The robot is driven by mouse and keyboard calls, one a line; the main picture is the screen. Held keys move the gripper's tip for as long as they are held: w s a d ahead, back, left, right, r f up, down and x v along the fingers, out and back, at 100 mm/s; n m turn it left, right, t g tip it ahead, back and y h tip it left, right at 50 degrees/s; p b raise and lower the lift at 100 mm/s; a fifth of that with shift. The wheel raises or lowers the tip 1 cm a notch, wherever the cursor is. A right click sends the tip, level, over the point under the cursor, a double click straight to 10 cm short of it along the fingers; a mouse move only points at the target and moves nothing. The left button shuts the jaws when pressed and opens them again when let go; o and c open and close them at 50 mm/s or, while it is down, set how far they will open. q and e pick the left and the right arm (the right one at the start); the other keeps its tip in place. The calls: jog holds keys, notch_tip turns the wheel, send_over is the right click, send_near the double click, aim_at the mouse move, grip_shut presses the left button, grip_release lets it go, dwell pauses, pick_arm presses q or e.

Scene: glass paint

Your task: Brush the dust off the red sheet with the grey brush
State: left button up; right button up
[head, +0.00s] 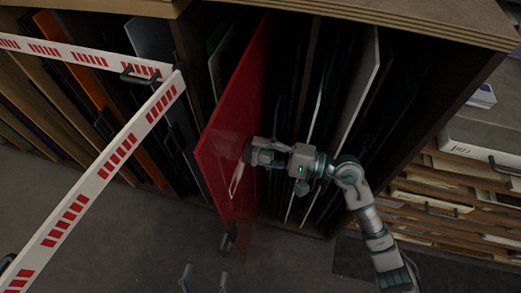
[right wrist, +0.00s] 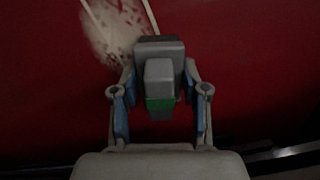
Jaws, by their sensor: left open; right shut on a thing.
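The red sheet (head: 228,130) stands upright, pulled partly out of the dark rack, and fills the background of the right wrist view (right wrist: 255,70). A pale, speckled dust patch (right wrist: 108,32) lies on it, up and left of the brush; it also shows as a pale mark in the head view (head: 236,178). My right gripper (head: 268,154) is shut on the grey brush (right wrist: 158,50), which is at the sheet's face. I cannot tell whether the bristles touch it. My left gripper (head: 204,278) is open and empty at the bottom edge, below the sheet.
A red-and-white striped barrier (head: 88,196) stands at the left. Several other sheets fill the wooden rack (head: 400,22) on both sides of the red sheet. A black handle (head: 228,238) is at the red sheet's lower edge. Drawers (head: 450,190) stand at the right. The floor in front is clear.

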pick_arm(q)
notch_tip(320, 180, down, 3)
jog(key=shift+s+r+b, duration=0.15)
jog(key=shift+b, duration=0.65)
pick_arm(e)
jog(key=v, duration=0.6)
pick_arm(q)
jog(key=shift+s+f+g+b, duration=0.1)
jog(key=shift+f+g+b, duration=0.3)
jog(key=shift+f, duration=0.35)
pick_arm(e)
jog(key=v, duration=0.3)
jog(key=shift+r, duration=0.1)
